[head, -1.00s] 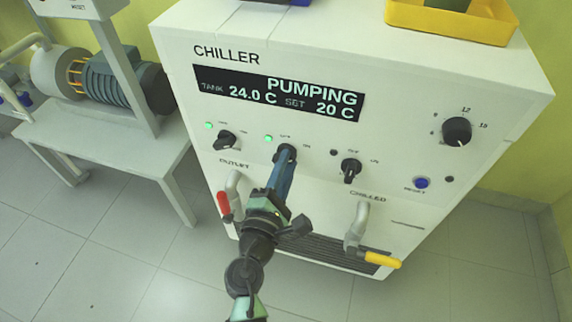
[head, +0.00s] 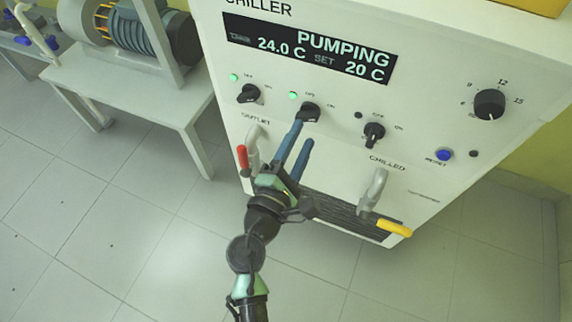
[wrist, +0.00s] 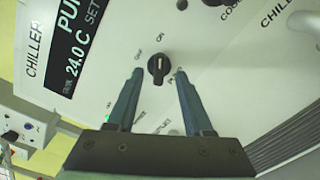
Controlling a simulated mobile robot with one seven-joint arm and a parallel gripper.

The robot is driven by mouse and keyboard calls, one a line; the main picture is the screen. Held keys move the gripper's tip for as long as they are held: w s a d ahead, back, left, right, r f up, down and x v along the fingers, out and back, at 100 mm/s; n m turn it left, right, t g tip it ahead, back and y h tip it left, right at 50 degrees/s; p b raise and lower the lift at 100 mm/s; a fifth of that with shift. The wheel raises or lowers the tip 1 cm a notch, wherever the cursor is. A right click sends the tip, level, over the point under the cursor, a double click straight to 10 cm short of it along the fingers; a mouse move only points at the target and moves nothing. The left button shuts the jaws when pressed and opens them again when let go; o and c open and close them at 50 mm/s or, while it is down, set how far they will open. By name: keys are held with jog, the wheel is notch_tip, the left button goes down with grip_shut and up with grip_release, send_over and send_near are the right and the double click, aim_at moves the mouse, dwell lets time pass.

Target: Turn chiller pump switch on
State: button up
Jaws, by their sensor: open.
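The chiller's pump switch is the black middle knob (head: 309,112) of the lower row, with a lit green lamp (head: 293,95) at its upper left. In the wrist view the knob (wrist: 159,68) stands with its pale mark towards the ON label. The dark display (head: 310,50) reads PUMPING, 24.0 C and SET 20 C. My gripper (head: 302,132) is open in front of the panel, just below the knob in the head view. In the wrist view its two blue fingers lie on either side of the knob with gaps, holding nothing.
A left knob (head: 248,94) has a lit green lamp; the right knob (head: 374,134) has a dark one. Below are a red-handled valve (head: 242,157) and a yellow-handled valve (head: 394,228). A bench (head: 150,95) with a motor stands left. The floor in front is clear.

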jog(key=v, duration=0.8)
jog(key=shift+s, duration=0.3)
jog(key=w+d+r+m+t, duration=0.1)
jog(key=w+r+m, duration=0.3)
jog(key=r, duration=0.5)
jog(key=w+d+r+m+t, duration=0.1)
jog(key=w+r+m, duration=0.1)
jog(key=r+m, duration=0.55)
jog(key=w+d+r+m+t, duration=0.1)
jog(key=w+d+r+m, duration=0.2)
jog(key=r, duration=0.8)
jog(key=s+a+r+m+t+y, duration=0.1)
jog(key=s+r+m+t+y, duration=0.3)
jog(key=r, duration=0.9)
jog(key=s+a+r+m+t+y, duration=0.1)
jog(key=s+r+m+t, duration=0.15)
jog(key=s+r, duration=0.7)
notch_tip(320, 180, up, 35)
jog(key=w+p, duration=0.3)
jog(key=p, duration=2.9)
jog(key=shift+f+n+t+y, duration=0.15)
jog(key=shift+n+t+y, duration=0.15)
jog(key=shift+n+t, duration=0.1)
jog(key=shift+a, duration=0.1)
